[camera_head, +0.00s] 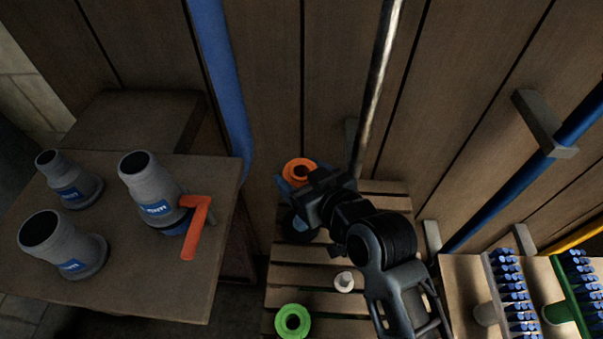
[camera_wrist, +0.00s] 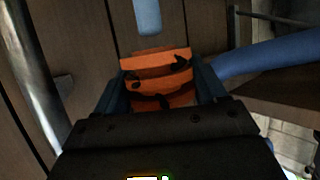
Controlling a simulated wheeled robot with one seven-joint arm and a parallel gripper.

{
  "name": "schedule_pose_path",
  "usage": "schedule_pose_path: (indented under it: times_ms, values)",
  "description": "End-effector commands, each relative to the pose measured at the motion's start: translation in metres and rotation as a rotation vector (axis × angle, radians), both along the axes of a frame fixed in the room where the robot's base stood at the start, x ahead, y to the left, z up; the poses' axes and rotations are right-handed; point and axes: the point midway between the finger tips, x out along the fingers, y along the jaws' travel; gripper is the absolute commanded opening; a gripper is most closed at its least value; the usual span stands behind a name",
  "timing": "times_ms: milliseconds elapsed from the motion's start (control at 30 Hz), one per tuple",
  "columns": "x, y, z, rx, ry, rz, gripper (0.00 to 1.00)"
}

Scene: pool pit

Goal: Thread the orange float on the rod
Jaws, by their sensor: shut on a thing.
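The orange float (camera_head: 299,170) is a ring with a dark hole, held at the tip of my gripper (camera_head: 306,190) above the slatted bench. In the wrist view the float (camera_wrist: 157,78) sits between both fingers of my gripper (camera_wrist: 160,92), with dark marks on its side. A shiny metal rod (camera_head: 378,75) rises along the plank wall, right of the float; its lower end is hidden behind my arm. A metal rod also shows at the left of the wrist view (camera_wrist: 35,75). The float is apart from this rod.
The slatted bench (camera_head: 283,273) holds a green float (camera_head: 293,320) and a small white piece (camera_head: 344,282). A table (camera_head: 150,295) at left bears grey fittings (camera_head: 62,245) and an orange-handled valve (camera_head: 196,225). A blue hose (camera_head: 222,80) hangs between. Brushes (camera_head: 512,290) lie at right.

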Motion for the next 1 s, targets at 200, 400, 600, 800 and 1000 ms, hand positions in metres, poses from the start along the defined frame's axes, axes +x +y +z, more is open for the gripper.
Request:
schedule_pose_path:
  times_ms: [200, 400, 600, 800, 1000]
  values:
    - [0.0001, 0.0002, 0.0004, 0.001, -0.001, 0.000, 0.41]
    - [0.0001, 0.0002, 0.0004, 0.001, -0.001, 0.000, 0.41]
    - [0.0001, 0.0002, -0.0025, 0.000, 0.000, 0.000, 0.41]
    - [0.0001, 0.0000, -0.0079, 0.000, 0.000, 0.000, 0.41]
    - [0.0001, 0.0001, -0.0077, 0.000, 0.000, 0.000, 0.41]
